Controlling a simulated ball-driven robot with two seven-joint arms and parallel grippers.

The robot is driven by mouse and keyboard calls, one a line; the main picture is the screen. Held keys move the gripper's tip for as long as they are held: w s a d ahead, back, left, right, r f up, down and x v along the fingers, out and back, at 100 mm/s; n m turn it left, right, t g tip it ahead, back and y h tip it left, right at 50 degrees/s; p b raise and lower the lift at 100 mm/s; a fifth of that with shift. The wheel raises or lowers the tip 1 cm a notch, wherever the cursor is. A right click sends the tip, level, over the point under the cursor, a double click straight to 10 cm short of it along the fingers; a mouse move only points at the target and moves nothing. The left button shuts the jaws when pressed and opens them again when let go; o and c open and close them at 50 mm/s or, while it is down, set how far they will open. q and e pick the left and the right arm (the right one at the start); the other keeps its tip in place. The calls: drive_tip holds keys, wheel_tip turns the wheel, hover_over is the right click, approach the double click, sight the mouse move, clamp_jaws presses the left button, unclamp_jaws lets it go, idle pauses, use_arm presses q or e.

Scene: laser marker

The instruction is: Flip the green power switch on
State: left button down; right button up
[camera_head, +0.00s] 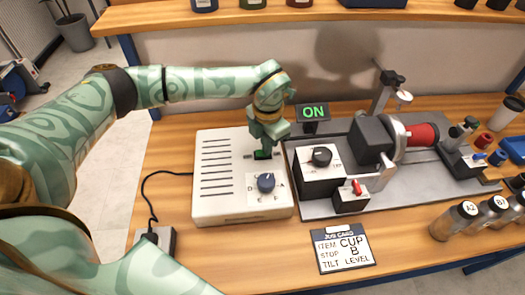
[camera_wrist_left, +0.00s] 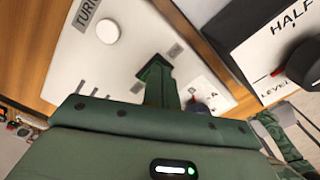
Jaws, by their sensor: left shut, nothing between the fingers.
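The green power switch (camera_head: 263,155) sits on top of the white control box (camera_head: 215,205), and my left gripper partly hides it. My left gripper (camera_head: 266,141) is shut and empty, pointing down directly over the switch, at or very near it. I cannot tell whether they touch. In the left wrist view, dark green parts cover the switch area, and switch and fingers are hard to tell apart. A small display (camera_head: 313,112) behind the box reads "ON" in green letters. My right gripper is not in view.
A machine with a black knob (camera_head: 320,157), a red switch (camera_head: 357,187) and a red cylinder (camera_head: 421,134) stands to the right. A job card (camera_head: 343,249) lies in front; labelled bottles (camera_head: 454,220) stand right.

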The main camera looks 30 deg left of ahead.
use_arm(q)
drive_tip(key=shift+r+p, duration=3.1)
drive_tip(key=shift+r, duration=0.35)
drive_tip(key=shift+f, duration=0.1)
